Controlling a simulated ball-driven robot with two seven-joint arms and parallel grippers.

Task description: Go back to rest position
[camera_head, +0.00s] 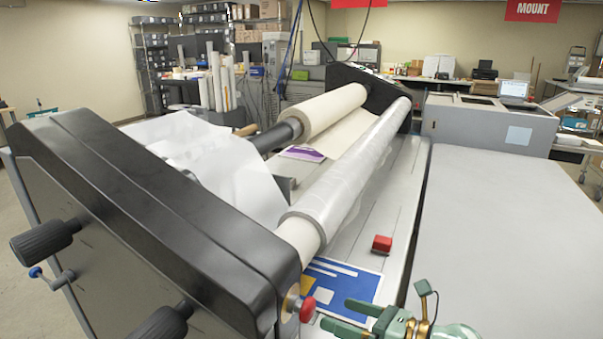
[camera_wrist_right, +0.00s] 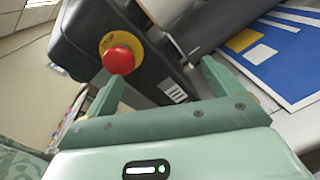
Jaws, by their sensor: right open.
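My right gripper (camera_head: 335,315) is at the bottom of the head view, green, with its two fingers apart and nothing between them. It is just right of the laminator's red emergency button (camera_head: 307,311) and near the front edge of a blue print sheet (camera_head: 345,285). In the right wrist view the gripper (camera_wrist_right: 160,80) shows open, with the red button (camera_wrist_right: 118,60) on its yellow plate beyond the left finger and the blue sheet (camera_wrist_right: 285,60) beyond the right finger. My left gripper is not in view.
The laminator's black end housing (camera_head: 150,200) fills the left. A film-wrapped roller (camera_head: 350,170) runs back across the machine. A wide grey table surface (camera_head: 500,230) at the right is clear.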

